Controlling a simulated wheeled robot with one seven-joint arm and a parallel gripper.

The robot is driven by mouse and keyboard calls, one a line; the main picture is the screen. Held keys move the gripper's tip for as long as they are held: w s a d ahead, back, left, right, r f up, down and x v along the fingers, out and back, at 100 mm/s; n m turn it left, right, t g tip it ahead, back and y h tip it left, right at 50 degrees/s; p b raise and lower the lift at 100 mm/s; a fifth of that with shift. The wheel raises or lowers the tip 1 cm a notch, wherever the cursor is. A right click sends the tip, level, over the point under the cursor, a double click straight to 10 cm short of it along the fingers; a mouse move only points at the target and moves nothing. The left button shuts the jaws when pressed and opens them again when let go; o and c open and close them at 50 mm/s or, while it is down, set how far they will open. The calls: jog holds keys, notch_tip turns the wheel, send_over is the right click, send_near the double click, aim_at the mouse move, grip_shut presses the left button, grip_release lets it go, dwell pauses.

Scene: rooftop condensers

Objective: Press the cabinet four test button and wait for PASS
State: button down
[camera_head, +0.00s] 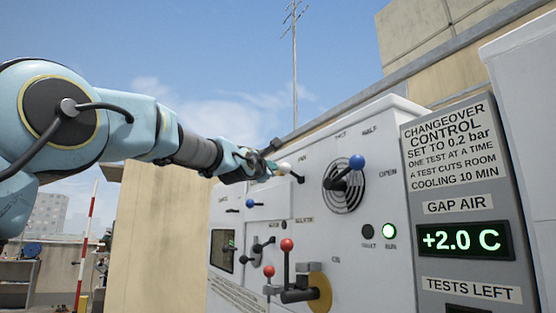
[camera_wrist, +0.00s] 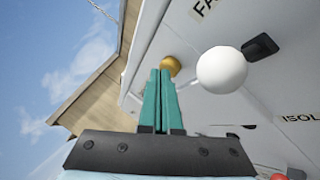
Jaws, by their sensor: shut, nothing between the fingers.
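My gripper (camera_head: 270,166) is at the upper part of the white control cabinet (camera_head: 385,130), beside a white ball knob (camera_head: 286,168) on a black lever near the FAN label. In the wrist view its two teal fingers (camera_wrist: 160,80) are together and empty. The white knob (camera_wrist: 222,70) is just right of them. A round brass-coloured part (camera_wrist: 171,66) shows at the fingertips; I cannot tell whether they touch it. I cannot make out a test button label or a cabinet number. No PASS shows. A green lamp (camera_head: 390,231) is lit beside a dark one (camera_head: 367,232).
A blue-knobbed lever (camera_head: 357,162) crosses a round grille. Red-knobbed levers (camera_head: 287,245) stick out below. The grey panel's GAP AIR display (camera_head: 461,240) reads +2.0 C; its sign (camera_head: 446,140) says one test at a time. TESTS LEFT is cut off below. Open sky lies left.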

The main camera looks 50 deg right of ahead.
jog(key=shift+w+d+p, duration=0.55)
jog(key=shift+w+d, duration=0.35)
